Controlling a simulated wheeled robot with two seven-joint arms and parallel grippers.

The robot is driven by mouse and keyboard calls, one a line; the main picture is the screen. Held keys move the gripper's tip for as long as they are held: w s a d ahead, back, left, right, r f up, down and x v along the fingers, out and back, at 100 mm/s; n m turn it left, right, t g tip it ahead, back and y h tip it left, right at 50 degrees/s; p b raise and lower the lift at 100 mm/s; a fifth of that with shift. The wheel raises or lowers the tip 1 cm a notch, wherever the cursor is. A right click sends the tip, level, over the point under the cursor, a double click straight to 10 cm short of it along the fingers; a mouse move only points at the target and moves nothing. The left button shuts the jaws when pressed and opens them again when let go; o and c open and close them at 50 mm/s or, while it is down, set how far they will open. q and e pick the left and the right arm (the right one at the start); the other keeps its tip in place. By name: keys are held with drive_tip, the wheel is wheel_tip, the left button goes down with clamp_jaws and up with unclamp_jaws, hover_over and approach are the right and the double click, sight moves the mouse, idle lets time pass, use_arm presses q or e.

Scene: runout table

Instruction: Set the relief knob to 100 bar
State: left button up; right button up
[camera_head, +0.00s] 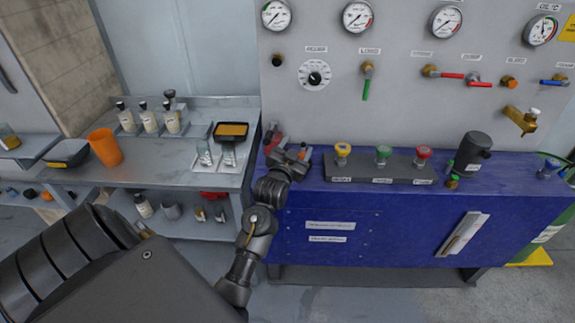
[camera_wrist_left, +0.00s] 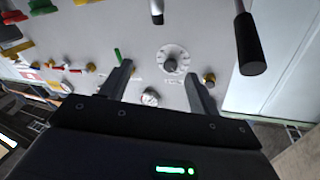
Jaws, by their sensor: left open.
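The relief knob (camera_head: 315,75) is a black knob on a round white scale plate, on the grey panel below the left gauges. Its pointer and scale marks are too small to read. It also shows in the left wrist view (camera_wrist_left: 170,65), where the picture is turned upside down. My left gripper (camera_head: 288,152) is at the blue bench's left end, below the knob and apart from it. In the left wrist view its two fingers (camera_wrist_left: 160,76) are spread with nothing between them, and the knob appears beyond the fingertips. My right gripper is out of view.
Gauges (camera_head: 357,16) sit above. A black-gripped handle (camera_wrist_left: 250,45) stands close in the wrist view. Yellow, green and red knobs (camera_head: 383,154) line the bench.

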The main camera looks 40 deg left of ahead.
use_arm(q)
drive_tip(key=shift+m+g+h, duration=0.3)
drive_tip(key=shift+g+h, duration=0.2)
drive_tip(key=shift+g, duration=0.1)
drive_tip(key=s+f, duration=0.1)
drive_tip(key=s+d+f, duration=0.1)
drive_tip(key=shift+s+d+f, duration=0.3)
drive_tip(key=shift+s+f, duration=0.1)
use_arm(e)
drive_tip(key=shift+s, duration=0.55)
use_arm(q)
drive_tip(key=shift+f, duration=0.1)
